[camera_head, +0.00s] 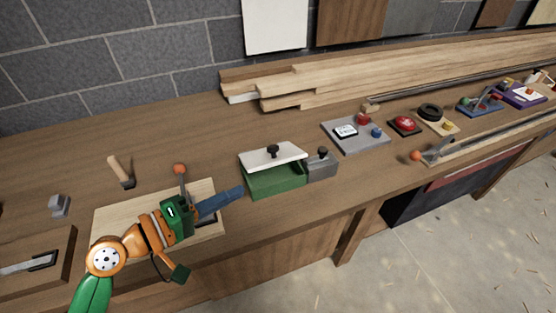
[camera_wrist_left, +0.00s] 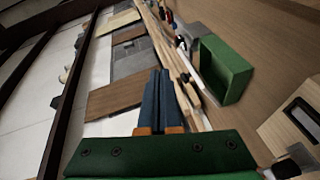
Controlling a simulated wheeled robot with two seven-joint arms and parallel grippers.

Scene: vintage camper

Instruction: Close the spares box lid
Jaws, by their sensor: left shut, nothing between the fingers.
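The spares box (camera_head: 275,183) is green and stands on the workbench, in the middle of the head view. Its white lid (camera_head: 258,158) with a black knob sits tilted above the box, and a strip of green shows below its front edge, so it looks not flush. In the left wrist view the green box (camera_wrist_left: 228,68) is at the upper right; the lid cannot be told clearly there. My left gripper (camera_head: 241,190) has its blue fingers together and empty, just left of the box; they also show in the left wrist view (camera_wrist_left: 160,75). My right gripper is out of view.
A grey block with a black knob (camera_head: 321,165) stands against the box's right side. A wooden board with an orange-knobbed lever (camera_head: 180,172) lies under my left arm. Long planks (camera_head: 330,75) lie behind. Bare bench is free behind and left of the box.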

